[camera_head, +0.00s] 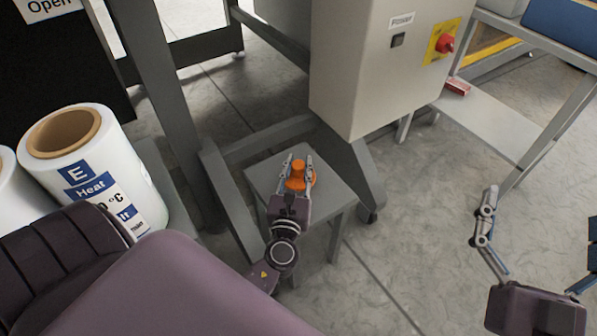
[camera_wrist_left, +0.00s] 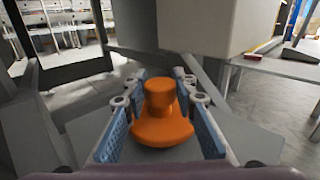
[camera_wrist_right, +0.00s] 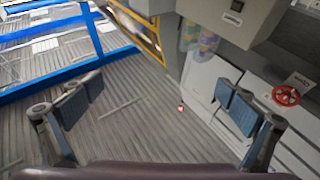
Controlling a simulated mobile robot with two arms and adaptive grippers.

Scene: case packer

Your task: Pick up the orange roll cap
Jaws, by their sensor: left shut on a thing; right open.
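The orange roll cap (camera_head: 297,177) is on or just above a small grey stool-like table (camera_head: 336,196) in the head view. My left gripper (camera_head: 300,168) reaches over that table with its fingers on both sides of the cap and is shut on it. In the left wrist view the cap (camera_wrist_left: 161,117), with a narrow knob and a wide flared base, sits between the blue finger pads. I cannot tell whether its base touches the tabletop. My right gripper (camera_wrist_right: 160,110) is open and empty, its fingers wide apart above the floor.
A grey control cabinet (camera_head: 365,70) with a red switch (camera_head: 445,44) stands just beyond the small table. Large white film rolls (camera_head: 95,160) stand at the left. A grey bench (camera_head: 500,110) is at the right. Open floor (camera_head: 420,200) lies between.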

